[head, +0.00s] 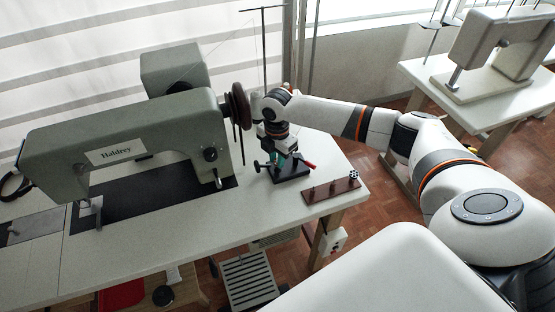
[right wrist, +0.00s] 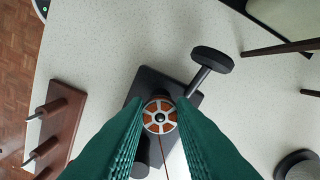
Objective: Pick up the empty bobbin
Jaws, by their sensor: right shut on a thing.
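A bobbin (right wrist: 160,116) sits at the bobbin winder (head: 291,172), on its dark base, in the right wrist view. It has a pale spoked face with orange showing between the spokes, and an orange thread runs down from it. My right gripper (head: 282,158) is over the winder, its green fingers shut on this bobbin from both sides. In the head view the gripper and wrist hide the bobbin. Another small black-and-white bobbin (head: 353,174) stands at the right end of the brown rack (head: 319,194). My left gripper is not in view.
A grey-green sewing machine (head: 140,135) with a dark handwheel (head: 237,105) stands just left of my right wrist. A red-tipped lever (head: 309,165) sticks out beside the winder. The rack has upright pins (right wrist: 39,113).

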